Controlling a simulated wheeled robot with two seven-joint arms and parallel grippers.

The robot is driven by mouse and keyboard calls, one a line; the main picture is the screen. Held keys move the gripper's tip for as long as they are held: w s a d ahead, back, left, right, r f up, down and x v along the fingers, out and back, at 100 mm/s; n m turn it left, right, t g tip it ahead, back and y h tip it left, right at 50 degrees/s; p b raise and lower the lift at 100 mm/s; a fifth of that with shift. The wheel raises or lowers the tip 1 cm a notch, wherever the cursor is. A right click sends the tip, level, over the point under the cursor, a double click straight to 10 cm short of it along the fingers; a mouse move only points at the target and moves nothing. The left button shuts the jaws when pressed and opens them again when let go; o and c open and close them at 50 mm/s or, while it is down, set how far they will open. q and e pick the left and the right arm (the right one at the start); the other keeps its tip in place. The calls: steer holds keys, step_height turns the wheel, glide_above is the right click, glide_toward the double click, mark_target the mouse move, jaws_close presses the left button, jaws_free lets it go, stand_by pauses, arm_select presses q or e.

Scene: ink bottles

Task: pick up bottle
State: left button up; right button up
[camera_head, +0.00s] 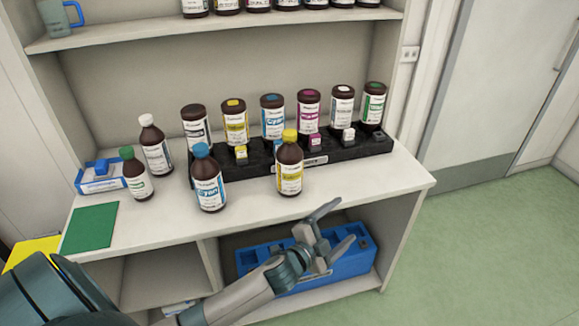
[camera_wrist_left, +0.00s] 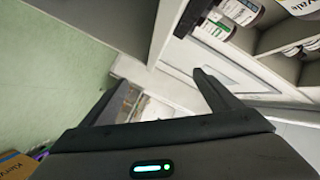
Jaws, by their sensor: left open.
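Several brown bottles with coloured caps stand upright on the white counter. In front are a blue-capped Cyan bottle (camera_head: 207,180) and a yellow-capped bottle (camera_head: 289,165). A white-capped bottle (camera_head: 155,147) and a green-capped bottle (camera_head: 136,175) stand at the left. More bottles, such as a magenta-labelled one (camera_head: 308,112), stand in a row at the back in a black rack (camera_head: 345,148). My left gripper (camera_head: 332,228) is open and empty, in front of and below the counter edge, apart from every bottle. Its fingers also show in the left wrist view (camera_wrist_left: 150,103). My right gripper is not in view.
A blue crate (camera_head: 240,262) sits on the lower shelf behind my left gripper. A green mat (camera_head: 90,228) and a blue-and-white tray (camera_head: 85,184) lie at the counter's left. An upper shelf (camera_head: 150,32) holds more bottles and a mug (camera_head: 55,17). The counter's right end is clear.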

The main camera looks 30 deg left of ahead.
arm_select(q)
steer(key=w+d+r+m+g+h, duration=0.2)
steer(key=r+m+g+h, duration=0.15)
steer(key=r+m, duration=0.45)
steer(key=w+d+r+m+g+h+p, duration=0.1)
steer(key=r+m+g+h, duration=0.1)
steer(key=r+m+h, duration=0.6)
steer(key=w+d+r+m+g+h, duration=0.1)
steer(key=w+d+r+m+g, duration=0.15)
steer(key=r+m, duration=0.6)
steer(key=s+a+r+m+g+y, duration=0.1)
steer(key=a+y, duration=0.3)
steer(key=a, duration=0.6)
steer(key=s+a+m+g+y, duration=0.2)
steer(key=a+m+y, duration=0.2)
steer(key=a, duration=0.7)
steer(key=s+a+r+m+g+y, duration=0.1)
steer(key=a+m+g+y, duration=0.1)
steer(key=a, duration=0.8)
steer(key=shift+s+a+r+m+g+y+p, duration=0.3)
steer(key=shift+m+y, duration=0.35)
steer(key=shift+y, duration=0.5)
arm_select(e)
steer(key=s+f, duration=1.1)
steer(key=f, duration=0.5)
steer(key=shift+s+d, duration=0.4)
arm_select(q)
steer(key=shift+w+d, duration=0.1)
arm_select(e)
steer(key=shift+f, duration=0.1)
